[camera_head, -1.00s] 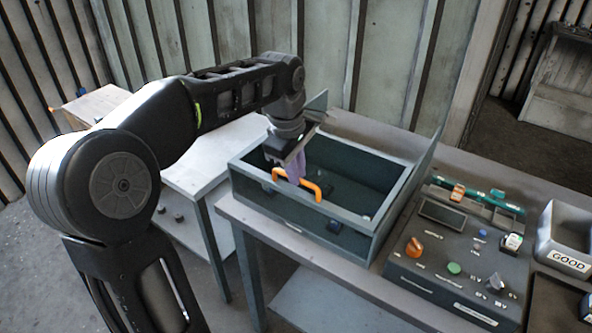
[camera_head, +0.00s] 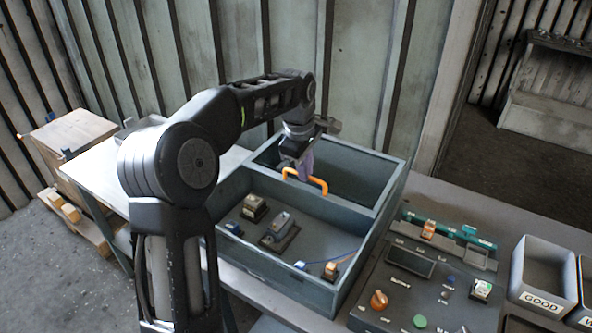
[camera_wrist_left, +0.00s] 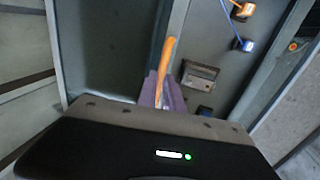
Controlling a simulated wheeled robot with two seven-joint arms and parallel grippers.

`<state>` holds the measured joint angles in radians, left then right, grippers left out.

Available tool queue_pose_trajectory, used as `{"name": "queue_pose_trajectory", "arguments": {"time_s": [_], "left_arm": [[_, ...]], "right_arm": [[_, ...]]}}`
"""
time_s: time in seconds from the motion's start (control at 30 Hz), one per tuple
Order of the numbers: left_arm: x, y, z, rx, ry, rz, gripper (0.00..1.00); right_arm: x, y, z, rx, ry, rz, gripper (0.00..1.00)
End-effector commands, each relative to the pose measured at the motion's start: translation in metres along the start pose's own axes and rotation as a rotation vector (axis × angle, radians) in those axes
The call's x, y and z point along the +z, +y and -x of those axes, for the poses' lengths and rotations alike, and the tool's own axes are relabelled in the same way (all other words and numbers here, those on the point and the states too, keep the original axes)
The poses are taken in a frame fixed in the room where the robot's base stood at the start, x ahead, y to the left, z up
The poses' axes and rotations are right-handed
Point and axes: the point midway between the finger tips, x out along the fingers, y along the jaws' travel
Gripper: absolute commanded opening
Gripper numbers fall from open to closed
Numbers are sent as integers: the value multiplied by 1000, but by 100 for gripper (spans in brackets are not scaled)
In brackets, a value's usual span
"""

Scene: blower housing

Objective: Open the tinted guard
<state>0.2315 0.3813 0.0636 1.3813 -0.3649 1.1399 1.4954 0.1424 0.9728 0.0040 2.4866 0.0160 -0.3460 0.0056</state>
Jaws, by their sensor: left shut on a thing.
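The grey blower housing (camera_head: 218,236) is an open-topped box on the bench. The dark tinted guard (camera_head: 345,168) spans its rear part, and the front part is uncovered, showing several small components. An orange handle (camera_head: 319,186) stands on the guard's front edge, near the middle of the box. My left gripper (camera_head: 304,172) reaches down from behind and is shut on the handle. In the left wrist view, the purple fingers (camera_wrist_left: 163,92) close around the orange handle (camera_wrist_left: 169,52), with the dark guard (camera_wrist_left: 110,50) to the left. My right gripper is not in view.
A control panel (camera_head: 410,285) with knobs and buttons stands right of the housing, beside a bin marked GOOD (camera_head: 540,280). A white side table (camera_head: 110,175) and a wooden crate (camera_head: 70,140) are at the left. A ribbed wall closes off the back.

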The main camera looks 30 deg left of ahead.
Motion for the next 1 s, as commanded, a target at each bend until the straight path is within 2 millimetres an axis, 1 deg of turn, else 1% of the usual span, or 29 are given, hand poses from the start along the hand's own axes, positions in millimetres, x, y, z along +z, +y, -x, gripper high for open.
{"name": "queue_pose_trajectory", "arguments": {"time_s": [0.03, 0.13, 0.53, 0.57, 0.8, 1.0], "left_arm": [[0, 6, 2, 4, 0, 0, 0], [0, 10, 0, 3, 0, 1, 0], [0, 12, -2, 4, 0, 1, 0], [0, 12, -2, 3, 0, 1, 13], [0, 12, -2, 3, 0, 1, 33], [0, 12, -2, 2, 0, 1, 33]], "right_arm": [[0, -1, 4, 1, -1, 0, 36], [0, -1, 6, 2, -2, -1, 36], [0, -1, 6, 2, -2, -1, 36], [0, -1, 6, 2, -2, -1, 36], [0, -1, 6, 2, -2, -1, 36], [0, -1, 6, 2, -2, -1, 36]]}}
